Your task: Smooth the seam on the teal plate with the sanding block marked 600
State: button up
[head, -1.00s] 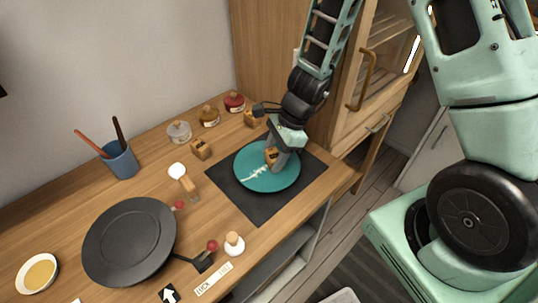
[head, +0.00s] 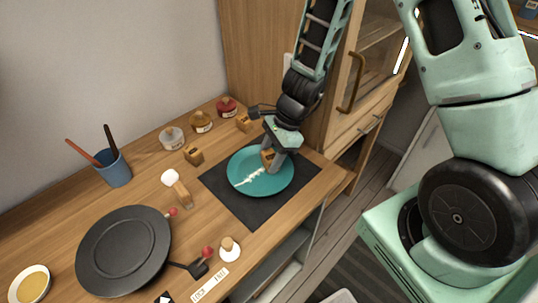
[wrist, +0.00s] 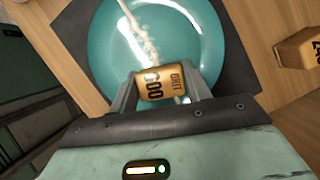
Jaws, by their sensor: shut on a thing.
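The teal plate (head: 248,188) lies on a dark square mat (head: 252,212) on the wooden counter. A pale, ragged seam (head: 248,177) runs across it, and it shows in the wrist view (wrist: 140,32) too. My gripper (head: 270,160) is over the plate's far right part, shut on a small tan sanding block (wrist: 160,84). The block's label reads GRIT and a number ending in 00; its first digit is hard to make out. The block is at the seam's end in the wrist view; whether it touches the plate is unclear.
Two other tan blocks stand on the counter, one (head: 194,155) left of the mat and one (head: 243,123) behind it. Jars (head: 200,122) line the wall. A brush (head: 176,188), dark pan (head: 122,250) and blue cup (head: 114,170) are to the left. A cabinet (head: 350,80) stands right.

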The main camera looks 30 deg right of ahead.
jog(key=shift+w+a, duration=0.15)
jog(key=shift+w, duration=0.15)
jog(key=shift+s, duration=0.25)
jog(key=shift+w, duration=0.1)
jog(key=shift+w, duration=0.15)
